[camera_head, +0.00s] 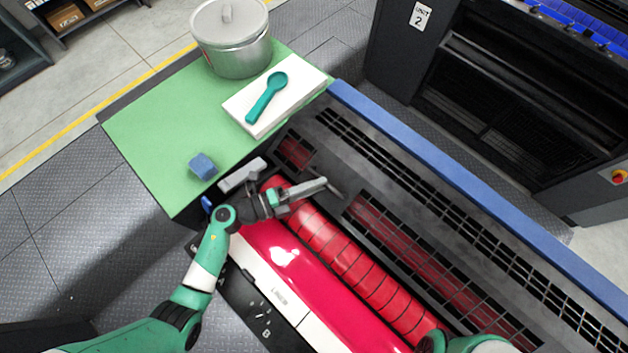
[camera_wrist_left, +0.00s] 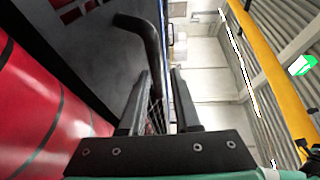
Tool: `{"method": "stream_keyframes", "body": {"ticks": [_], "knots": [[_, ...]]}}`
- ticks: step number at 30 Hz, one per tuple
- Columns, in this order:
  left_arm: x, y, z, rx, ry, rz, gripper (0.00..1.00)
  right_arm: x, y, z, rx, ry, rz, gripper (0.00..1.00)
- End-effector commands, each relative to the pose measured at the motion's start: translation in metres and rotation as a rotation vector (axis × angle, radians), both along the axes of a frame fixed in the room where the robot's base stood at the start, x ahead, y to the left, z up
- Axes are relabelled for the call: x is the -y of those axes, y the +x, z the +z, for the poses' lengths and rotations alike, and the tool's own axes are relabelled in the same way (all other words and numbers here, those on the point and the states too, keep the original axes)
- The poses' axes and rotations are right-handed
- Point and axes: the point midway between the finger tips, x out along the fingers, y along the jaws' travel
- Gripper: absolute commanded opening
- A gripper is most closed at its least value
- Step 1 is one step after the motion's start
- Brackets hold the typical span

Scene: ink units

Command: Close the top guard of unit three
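The top guard (camera_head: 330,165) is a dark grey panel with barred windows, beyond the red rollers (camera_head: 350,258) of the near machine. The rollers lie exposed, so the guard appears open. A dark bent handle (camera_head: 336,190) sticks out from it; the left wrist view shows the handle (camera_wrist_left: 150,45) close up. My left gripper (camera_head: 322,186) is at the handle. In the wrist view its fingers (camera_wrist_left: 160,85) stand apart, with the handle's lower part by the left finger; contact is unclear. My right arm shows only at the bottom edge; its gripper is out of view.
A green table (camera_head: 150,130) to the left bears a metal pot (camera_head: 232,45), a white block (camera_head: 300,80) with a teal spoon (camera_head: 266,98), and a blue sponge (camera_head: 203,166). A machine labelled unit 2 (camera_head: 420,16) stands behind. A blue bar (camera_head: 450,165) edges the near machine.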

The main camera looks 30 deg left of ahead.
Motion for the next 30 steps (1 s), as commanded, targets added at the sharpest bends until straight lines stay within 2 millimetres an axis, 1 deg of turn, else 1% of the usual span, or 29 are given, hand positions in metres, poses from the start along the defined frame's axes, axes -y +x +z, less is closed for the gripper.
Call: {"method": "stream_keyframes", "body": {"ticks": [1, 2, 3, 15, 18, 20, 22, 30], "knots": [[0.000, 0.000, 0.000, 0.001, -0.001, 0.000, 0.41, 0.000, 0.000, 0.000, 0.000, 0.000, 0.000, 0.00], [0.000, 0.000, 0.000, 0.001, -0.001, 0.000, 0.47, 0.000, 0.000, 0.000, 0.000, 0.000, 0.000, 0.00], [0.000, 0.000, 0.000, 0.001, -0.001, 0.000, 0.50, 0.000, 0.000, 0.000, 0.000, 0.000, 0.000, 0.00], [-0.001, 0.000, 0.000, 0.001, 0.000, 0.002, 0.50, 0.000, 0.000, 0.000, 0.000, 0.000, 0.000, 0.00], [-0.005, -0.004, 0.001, 0.001, 0.000, 0.004, 0.50, 0.000, 0.000, 0.002, 0.000, 0.000, 0.000, 0.00], [-0.010, -0.011, 0.002, 0.000, 0.000, 0.006, 0.50, 0.000, 0.000, 0.004, 0.000, 0.000, 0.000, 0.00], [-0.017, -0.022, 0.003, 0.000, 0.000, 0.008, 0.50, 0.000, 0.000, 0.006, 0.000, 0.000, 0.000, 0.00], [-0.053, -0.075, 0.007, -0.002, -0.001, 0.009, 0.50, 0.000, 0.000, 0.013, 0.000, 0.000, 0.000, 0.00]]}}
